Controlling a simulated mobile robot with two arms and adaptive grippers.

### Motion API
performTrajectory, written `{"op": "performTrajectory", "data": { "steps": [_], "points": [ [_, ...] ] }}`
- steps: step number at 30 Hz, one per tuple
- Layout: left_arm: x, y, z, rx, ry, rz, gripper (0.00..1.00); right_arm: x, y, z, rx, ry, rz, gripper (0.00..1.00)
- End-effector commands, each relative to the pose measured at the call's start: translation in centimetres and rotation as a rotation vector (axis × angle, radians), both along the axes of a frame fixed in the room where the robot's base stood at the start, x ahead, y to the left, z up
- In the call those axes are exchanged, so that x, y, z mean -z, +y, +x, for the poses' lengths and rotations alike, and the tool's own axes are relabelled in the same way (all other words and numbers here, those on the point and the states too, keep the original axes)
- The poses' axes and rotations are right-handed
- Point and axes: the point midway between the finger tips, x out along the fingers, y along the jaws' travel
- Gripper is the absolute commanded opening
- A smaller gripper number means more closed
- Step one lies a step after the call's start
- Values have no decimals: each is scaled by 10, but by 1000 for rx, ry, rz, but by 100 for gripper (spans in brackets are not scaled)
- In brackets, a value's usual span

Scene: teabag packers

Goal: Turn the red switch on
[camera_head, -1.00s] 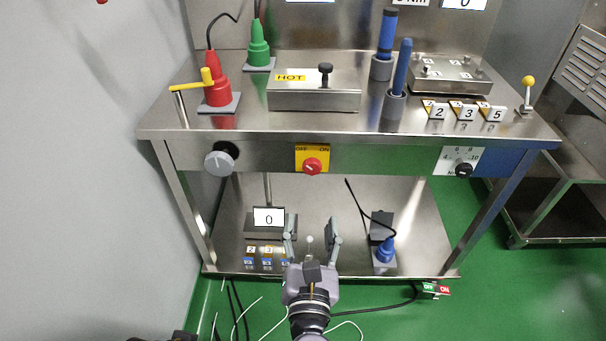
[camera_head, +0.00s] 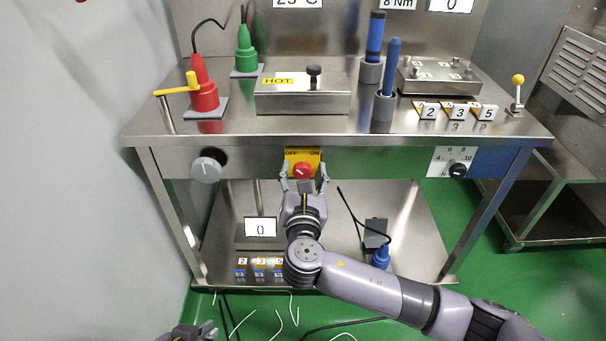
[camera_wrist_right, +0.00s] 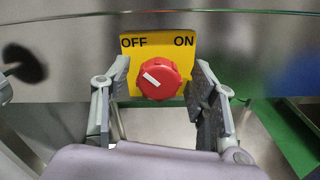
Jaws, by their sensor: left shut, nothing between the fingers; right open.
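The red switch (camera_head: 302,170) is a round knob on a yellow plate (camera_head: 288,156) marked OFF and ON, on the front of the steel table. In the right wrist view the red switch (camera_wrist_right: 159,79) has a white mark pointing up and left, toward OFF. My right gripper (camera_head: 304,173) is open, with one finger on each side of the switch. In the wrist view the fingers of my right gripper (camera_wrist_right: 161,82) look apart from the knob. My left gripper (camera_head: 208,330) is shut and empty at the bottom edge, partly cut off.
A grey dial (camera_head: 207,168) sits left of the switch and a black dial (camera_head: 457,170) to the right, on the same table front (camera_head: 380,158). The lower shelf (camera_head: 330,215) holds a display (camera_head: 260,227) and a blue plug (camera_head: 382,256). Cables lie on the green floor.

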Motion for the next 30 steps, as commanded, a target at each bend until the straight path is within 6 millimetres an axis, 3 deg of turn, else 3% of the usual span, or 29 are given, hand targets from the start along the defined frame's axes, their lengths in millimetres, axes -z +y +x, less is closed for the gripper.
{"op": "performTrajectory", "data": {
  "steps": [10,30],
  "points": [
    [-2,-1,3,1,-17,-4,0,0,0,3,0,0,1,53],
    [-2,-1,3,1,-16,-4,0,0,0,3,0,0,0,8]
  ]
}}
